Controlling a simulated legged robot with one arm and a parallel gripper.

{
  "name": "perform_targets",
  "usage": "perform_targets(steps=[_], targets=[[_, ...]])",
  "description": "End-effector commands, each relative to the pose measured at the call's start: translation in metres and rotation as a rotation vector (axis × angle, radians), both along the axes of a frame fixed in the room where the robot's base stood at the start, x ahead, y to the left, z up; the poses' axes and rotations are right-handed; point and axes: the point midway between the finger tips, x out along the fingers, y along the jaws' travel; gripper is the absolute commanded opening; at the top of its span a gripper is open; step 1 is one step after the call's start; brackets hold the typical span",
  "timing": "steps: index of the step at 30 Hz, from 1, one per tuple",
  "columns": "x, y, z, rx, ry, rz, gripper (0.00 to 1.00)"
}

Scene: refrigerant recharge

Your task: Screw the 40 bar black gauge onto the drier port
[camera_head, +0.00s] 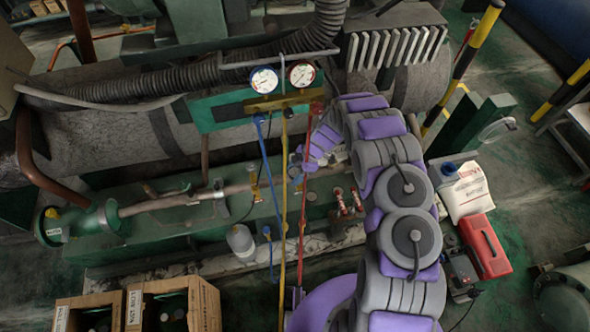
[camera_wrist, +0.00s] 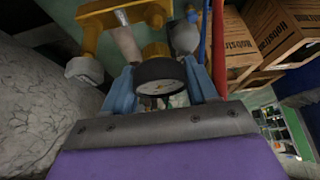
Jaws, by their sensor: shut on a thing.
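My gripper (camera_wrist: 162,88) is shut on a black-rimmed gauge (camera_wrist: 160,70) with a white dial, between two blue fingers. The dial faces the wrist camera; its numbers are too small to read. A brass fitting (camera_wrist: 155,49) shows directly behind the gauge; I cannot tell whether it is threaded on a port. In the head view my gripper (camera_head: 296,168) is over the green bench, right of a pipe with a brass valve (camera_head: 254,185). Hoses partly cover it there. I cannot make out the drier port clearly.
Blue, yellow (camera_head: 284,190) and red hoses hang from the manifold with two gauges (camera_head: 264,79), close to my gripper. Red-handled valves (camera_head: 349,202) stand to the right.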

Motion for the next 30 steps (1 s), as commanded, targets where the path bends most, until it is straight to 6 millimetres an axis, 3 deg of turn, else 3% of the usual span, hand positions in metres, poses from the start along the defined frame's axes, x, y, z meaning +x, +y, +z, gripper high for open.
perform_targets(steps=[3, 17, 30], targets=[[0.000, -0.006, -0.009, 0.007, 0.001, -0.002, 0.24], [-0.001, 0.008, -0.011, -0.013, 0.001, 0.000, 0.24], [-0.002, 0.008, -0.008, -0.009, 0.004, -0.003, 0.24]])
